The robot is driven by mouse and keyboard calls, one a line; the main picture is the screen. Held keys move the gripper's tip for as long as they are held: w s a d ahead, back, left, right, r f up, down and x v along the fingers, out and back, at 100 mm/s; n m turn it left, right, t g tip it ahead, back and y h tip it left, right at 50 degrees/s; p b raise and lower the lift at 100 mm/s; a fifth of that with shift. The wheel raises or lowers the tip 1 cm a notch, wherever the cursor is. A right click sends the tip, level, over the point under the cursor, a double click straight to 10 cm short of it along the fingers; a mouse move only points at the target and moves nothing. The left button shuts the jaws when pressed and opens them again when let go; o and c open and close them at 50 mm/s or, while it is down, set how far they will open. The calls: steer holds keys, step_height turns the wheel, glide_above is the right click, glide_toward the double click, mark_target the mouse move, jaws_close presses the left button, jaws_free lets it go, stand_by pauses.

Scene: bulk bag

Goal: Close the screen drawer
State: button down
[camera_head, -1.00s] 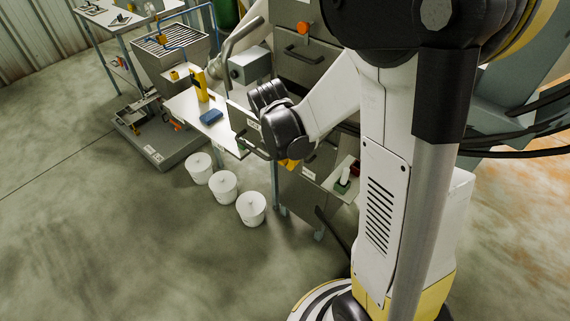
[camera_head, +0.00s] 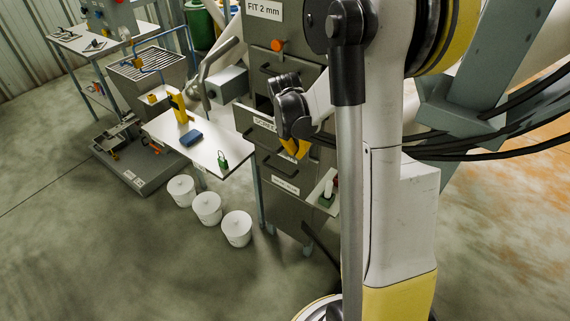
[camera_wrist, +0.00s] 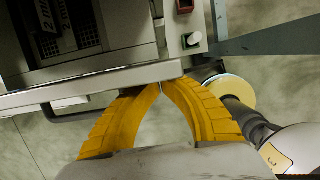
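The screen drawer (camera_head: 262,124) is in the steel cabinet in the head view. It stands partly out, with a dark opening above its labelled front. In the wrist view its pale front (camera_wrist: 95,82) runs across the upper left, with a dark bar handle (camera_wrist: 70,115) below and dark mesh and a label inside. My gripper (camera_head: 291,148) is at the right end of the drawer front, on its outer side. In the wrist view the yellow fingers (camera_wrist: 161,84) come together at their tips, right at the front's edge. Nothing shows between them; contact is hard to tell.
A white side table (camera_head: 205,152) with a blue block and a green padlock stands left of the cabinet. White buckets (camera_head: 207,208) stand on the floor before it.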

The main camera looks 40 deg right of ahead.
steer(key=shift+w+d, duration=0.25)
steer(key=shift+d, duration=0.4)
steer(key=shift+w+d, duration=0.2)
steer(key=shift+d, duration=0.45)
steer(key=shift+w+d, duration=0.25)
steer(key=shift+d, duration=0.4)
